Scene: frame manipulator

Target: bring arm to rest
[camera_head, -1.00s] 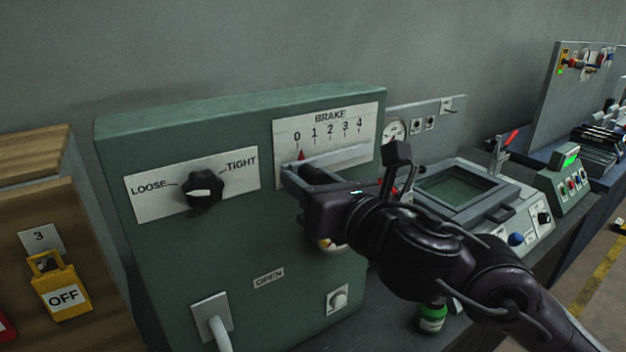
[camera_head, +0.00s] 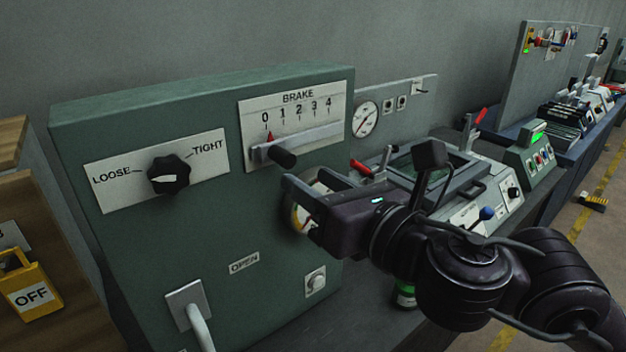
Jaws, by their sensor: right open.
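My right gripper (camera_head: 300,192) is open and empty in the head view. It is in front of the green panel box (camera_head: 225,235), below and right of the brake slider's black handle (camera_head: 283,157), and apart from that handle. The red pointer (camera_head: 269,138) of the brake scale (camera_head: 297,110) stands at 0. My right arm (camera_head: 465,270) reaches in from the lower right. The gripper partly hides a round gauge (camera_head: 303,217) on the panel. My left gripper is out of view.
A black LOOSE/TIGHT knob (camera_head: 168,176) and a grey handle (camera_head: 199,325) are on the panel. A yellow OFF switch (camera_head: 30,288) is on a wooden box at the left. A console with a screen (camera_head: 440,167) and a blue-knobbed lever (camera_head: 486,214) stands close behind my right arm.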

